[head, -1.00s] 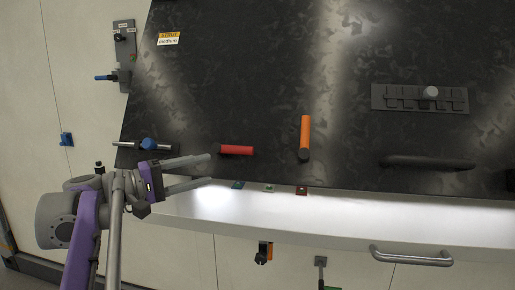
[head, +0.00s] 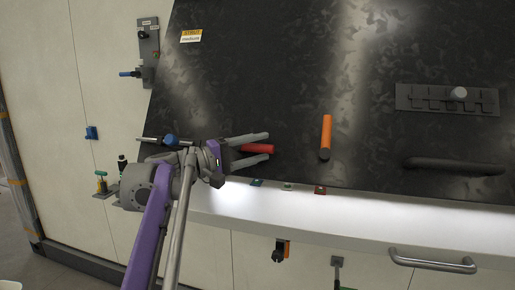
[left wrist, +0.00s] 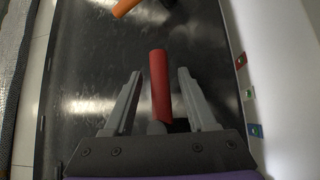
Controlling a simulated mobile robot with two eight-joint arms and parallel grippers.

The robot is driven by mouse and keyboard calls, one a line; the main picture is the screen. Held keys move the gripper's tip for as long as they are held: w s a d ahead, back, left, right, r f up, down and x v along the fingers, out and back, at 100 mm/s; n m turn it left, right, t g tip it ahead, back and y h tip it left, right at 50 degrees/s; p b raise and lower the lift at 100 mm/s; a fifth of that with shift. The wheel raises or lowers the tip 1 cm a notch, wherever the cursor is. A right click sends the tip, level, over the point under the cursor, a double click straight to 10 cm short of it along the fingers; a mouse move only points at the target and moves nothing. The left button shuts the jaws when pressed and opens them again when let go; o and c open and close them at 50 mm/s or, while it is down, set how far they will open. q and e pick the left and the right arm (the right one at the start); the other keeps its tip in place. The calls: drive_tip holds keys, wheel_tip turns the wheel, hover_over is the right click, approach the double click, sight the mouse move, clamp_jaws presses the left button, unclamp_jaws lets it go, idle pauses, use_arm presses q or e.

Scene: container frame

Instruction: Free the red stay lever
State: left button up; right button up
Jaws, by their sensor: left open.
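The red stay lever (head: 258,149) is a short red cylinder on the dark panel (head: 280,80), lying roughly level in the head view. My left gripper (head: 266,142) is open, with one finger above the lever and one below it. In the left wrist view the red lever (left wrist: 160,85) stands between the two spread fingers (left wrist: 158,100), with a gap on each side. The lever's grey pivot end (left wrist: 156,128) shows close to the gripper's palm. My right gripper is not in view.
An orange lever (head: 326,135) stands right of the red one. A blue-knobbed rod (head: 170,140) is close to my left arm. A grey slotted plate (head: 447,99) and a black handle (head: 453,164) are further right. A pale ledge (head: 350,208) runs below the panel.

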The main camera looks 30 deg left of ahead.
use_arm(q)
clamp_jaws()
idle(1.4)
